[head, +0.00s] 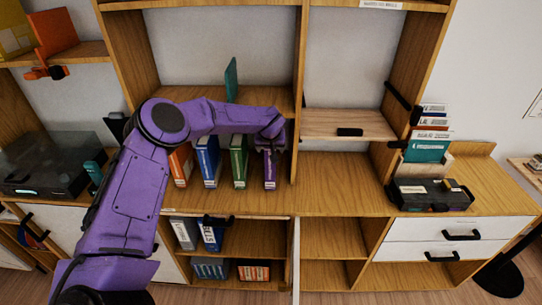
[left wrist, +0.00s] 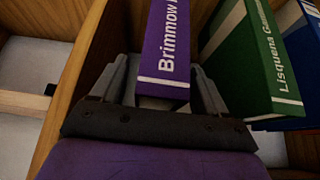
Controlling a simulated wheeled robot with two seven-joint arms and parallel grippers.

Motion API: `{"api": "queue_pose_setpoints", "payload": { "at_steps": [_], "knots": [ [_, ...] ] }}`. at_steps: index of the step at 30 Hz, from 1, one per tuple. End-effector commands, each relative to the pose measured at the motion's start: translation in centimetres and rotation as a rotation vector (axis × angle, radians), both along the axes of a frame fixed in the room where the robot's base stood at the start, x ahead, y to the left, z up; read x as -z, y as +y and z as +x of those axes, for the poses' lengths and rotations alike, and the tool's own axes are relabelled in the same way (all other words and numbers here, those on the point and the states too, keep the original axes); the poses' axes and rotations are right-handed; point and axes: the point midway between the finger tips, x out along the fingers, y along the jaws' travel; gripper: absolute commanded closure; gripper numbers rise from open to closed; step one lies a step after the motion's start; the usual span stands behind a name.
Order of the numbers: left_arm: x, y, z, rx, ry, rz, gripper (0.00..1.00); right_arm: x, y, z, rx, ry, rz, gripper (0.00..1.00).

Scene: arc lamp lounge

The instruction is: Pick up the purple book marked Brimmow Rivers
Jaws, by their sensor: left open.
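The purple book marked Brimmow (left wrist: 168,45) stands upright on a shelf, its spine facing my left wrist camera; the rest of its title is cut off by the top of that view. In the head view the purple book (head: 270,170) is at the right end of a row, partly covered by my left arm. My left gripper (left wrist: 165,85) is open, with one finger on each side of the lower spine. I cannot tell whether the fingers touch the book. My right gripper is not in view.
A green book marked Lisquena (left wrist: 245,55) stands close beside the purple one, then a blue book (head: 208,160) and an orange book (head: 181,164). A wooden upright panel (left wrist: 80,85) is close on the other side. The shelf compartment (head: 335,185) beyond that panel is empty.

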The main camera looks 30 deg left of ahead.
Motion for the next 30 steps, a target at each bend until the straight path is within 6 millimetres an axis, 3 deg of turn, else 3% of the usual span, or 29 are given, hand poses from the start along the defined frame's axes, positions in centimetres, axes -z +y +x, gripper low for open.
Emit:
{"api": "queue_pose_setpoints", "payload": {
  "at_steps": [6,9,16,17,21,24,30],
  "knots": [
    [-0.2,1.6,2.6,-0.001,0.000,0.000,0.26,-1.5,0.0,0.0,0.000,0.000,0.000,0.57],
    [0.6,1.8,2.9,0.000,0.000,0.001,0.26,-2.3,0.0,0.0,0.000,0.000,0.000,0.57],
    [1.0,1.8,3.0,0.000,-0.001,0.001,0.26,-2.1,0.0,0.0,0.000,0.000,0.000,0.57],
    [1.0,1.8,3.0,0.000,-0.001,0.001,0.29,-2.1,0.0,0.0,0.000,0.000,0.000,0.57],
    [1.0,1.8,3.0,-0.001,-0.001,0.000,0.74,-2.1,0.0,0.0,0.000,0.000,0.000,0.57],
    [1.0,1.9,3.0,-0.001,-0.001,0.000,1.00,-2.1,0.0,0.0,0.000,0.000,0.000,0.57],
    [0.8,1.9,3.0,0.000,-0.004,0.001,1.00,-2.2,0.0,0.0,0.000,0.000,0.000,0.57]
  ]
}}
